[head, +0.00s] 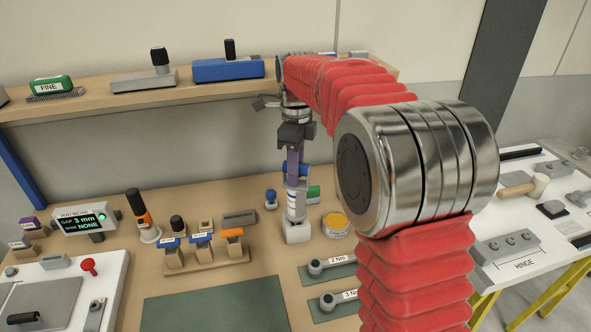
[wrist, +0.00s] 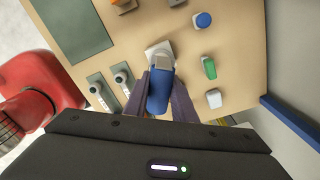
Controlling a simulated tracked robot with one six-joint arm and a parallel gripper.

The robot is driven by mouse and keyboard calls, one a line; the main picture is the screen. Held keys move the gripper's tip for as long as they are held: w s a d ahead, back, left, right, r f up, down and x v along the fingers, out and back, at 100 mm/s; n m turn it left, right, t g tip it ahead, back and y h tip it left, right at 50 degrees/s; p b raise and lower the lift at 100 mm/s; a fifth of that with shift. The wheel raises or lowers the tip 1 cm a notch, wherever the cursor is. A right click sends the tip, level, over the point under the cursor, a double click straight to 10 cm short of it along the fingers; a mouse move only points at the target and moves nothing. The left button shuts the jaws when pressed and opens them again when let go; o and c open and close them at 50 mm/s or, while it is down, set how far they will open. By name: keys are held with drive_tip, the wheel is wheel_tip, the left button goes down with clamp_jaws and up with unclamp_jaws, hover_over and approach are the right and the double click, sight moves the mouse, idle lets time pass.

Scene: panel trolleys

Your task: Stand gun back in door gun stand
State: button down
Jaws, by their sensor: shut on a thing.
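My gripper (head: 293,180) points down over the back of the bench and is shut on a gun with a blue body (wrist: 158,95). In the wrist view the two purple fingers (wrist: 160,76) lie on either side of it. In the head view the gun's pale lower part (head: 297,205) hangs upright below the fingers. A pale block-like stand (head: 298,235) is directly under it, and it also shows in the wrist view (wrist: 152,47). I cannot tell whether the gun is seated in the stand or just above it. No door label is readable.
An orange-and-black gun (head: 143,212) stands in a round white base at left. A yellow tin (head: 336,223) is close right of the stand; a blue-knobbed stamp (head: 271,197) and a green item (head: 313,192) are close by. A shelf (head: 200,94) runs behind.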

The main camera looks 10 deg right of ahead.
drive_tip(key=shift+f, duration=1.1)
idle(0.3)
drive_tip(key=c, duration=1.4)
unclamp_jaws()
drive_tip(key=shift+f, duration=0.1)
wheel_tip(320, 180, up, 14)
drive_tip(key=shift+w+d+f, duration=0.1)
